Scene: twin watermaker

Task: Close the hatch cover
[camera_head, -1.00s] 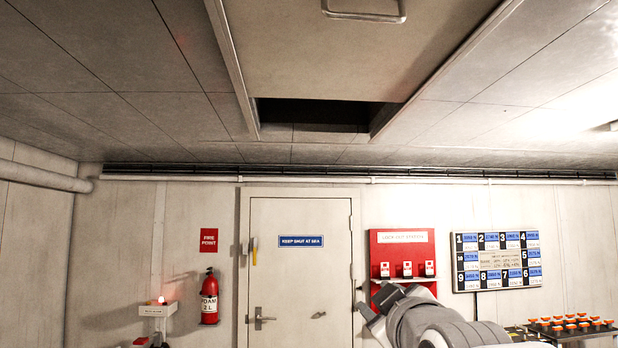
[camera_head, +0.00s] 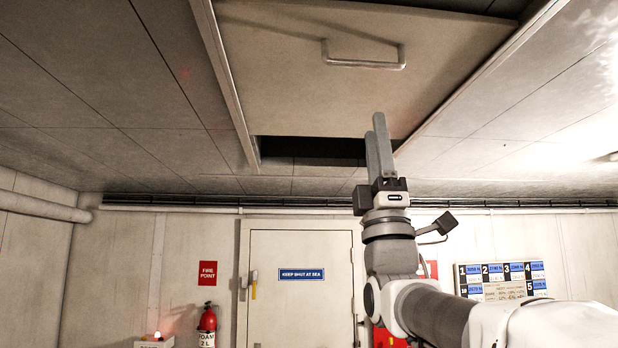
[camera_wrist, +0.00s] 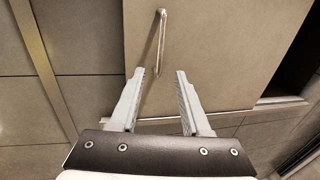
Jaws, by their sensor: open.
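The hatch cover (camera_head: 290,85) is a flat beige panel in the ceiling opening, with a metal bar handle (camera_head: 364,64) on its underside. A dark gap (camera_head: 310,147) shows at its near-door edge, and another dark strip shows at the top right. My gripper (camera_head: 378,128) points up below the cover, lower than the handle and apart from it. In the wrist view the cover (camera_wrist: 215,50) fills the upper middle. The handle (camera_wrist: 158,45) stands ahead of my open, empty fingers (camera_wrist: 160,78), roughly in line with the space between them.
Two rails (camera_head: 225,85) (camera_head: 490,70) frame the hatch along its sides. A white door (camera_head: 300,300) is in the far wall, with a fire extinguisher (camera_head: 207,322) on its left. A numbered board (camera_head: 500,279) hangs at the right. A pipe runs along the wall top.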

